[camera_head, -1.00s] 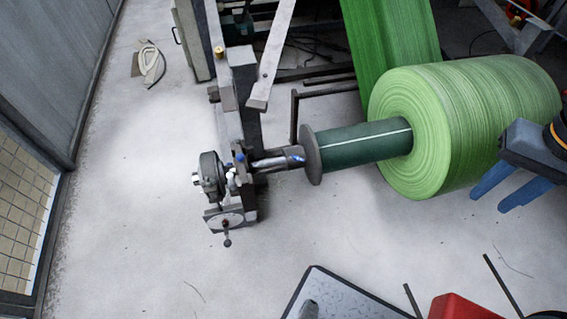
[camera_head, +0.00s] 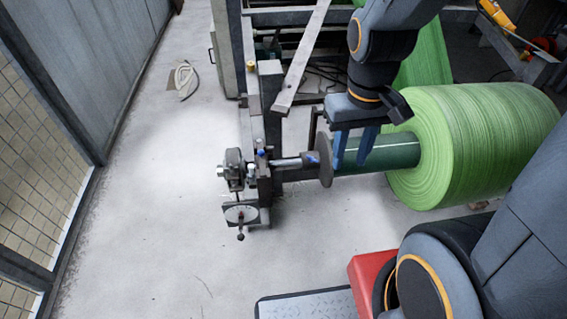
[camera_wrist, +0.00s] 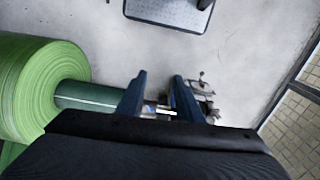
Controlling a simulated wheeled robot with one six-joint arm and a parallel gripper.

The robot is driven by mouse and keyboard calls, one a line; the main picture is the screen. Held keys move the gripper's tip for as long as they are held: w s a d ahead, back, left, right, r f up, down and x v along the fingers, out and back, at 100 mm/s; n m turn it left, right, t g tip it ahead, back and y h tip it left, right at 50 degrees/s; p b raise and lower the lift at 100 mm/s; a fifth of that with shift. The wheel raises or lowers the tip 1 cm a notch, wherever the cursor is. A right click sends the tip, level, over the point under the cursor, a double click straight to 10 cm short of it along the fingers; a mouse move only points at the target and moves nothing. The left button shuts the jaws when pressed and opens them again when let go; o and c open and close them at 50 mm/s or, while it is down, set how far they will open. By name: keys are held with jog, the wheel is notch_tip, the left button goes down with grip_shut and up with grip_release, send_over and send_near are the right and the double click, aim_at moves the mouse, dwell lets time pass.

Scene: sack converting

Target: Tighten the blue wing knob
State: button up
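My gripper (camera_head: 350,162) is open, with its two blue fingers apart and pointing down over the dark green core (camera_head: 393,153), right beside the grey flange disc (camera_head: 326,162). Nothing shows between the fingertips. A small blue knob (camera_head: 261,153) shows on the bearing stand at the shaft's left end. A small blue part also shows on the collar (camera_head: 313,157) left of the disc; its wing shape is too small to make out. In the wrist view my open fingers (camera_wrist: 159,76) partly hide the shaft and the stand.
The large green roll (camera_head: 470,140) sits on the core to the right. A slanted metal bar (camera_head: 302,60) rises behind the shaft.

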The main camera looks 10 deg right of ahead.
jog(key=w+d+f+n+h+b, duration=0.25)
jog(key=w+f+n, duration=0.35)
jog(key=n, duration=0.8)
jog(key=n+t+b, duration=0.4)
jog(key=n+b, duration=0.2)
jog(key=n, duration=2.5)
send_near(311, 158)
notch_tip(311, 158, down, 3)
jog(key=shift+h, duration=0.45)
jog(key=b+x, duration=0.1)
jog(key=x, duration=0.2)
jog(key=w+b+x, duration=0.1)
jog(key=x, duration=0.3)
jog(key=shift+w+d, duration=0.1)
jog(key=shift+d, duration=0.1)
grip_shut()
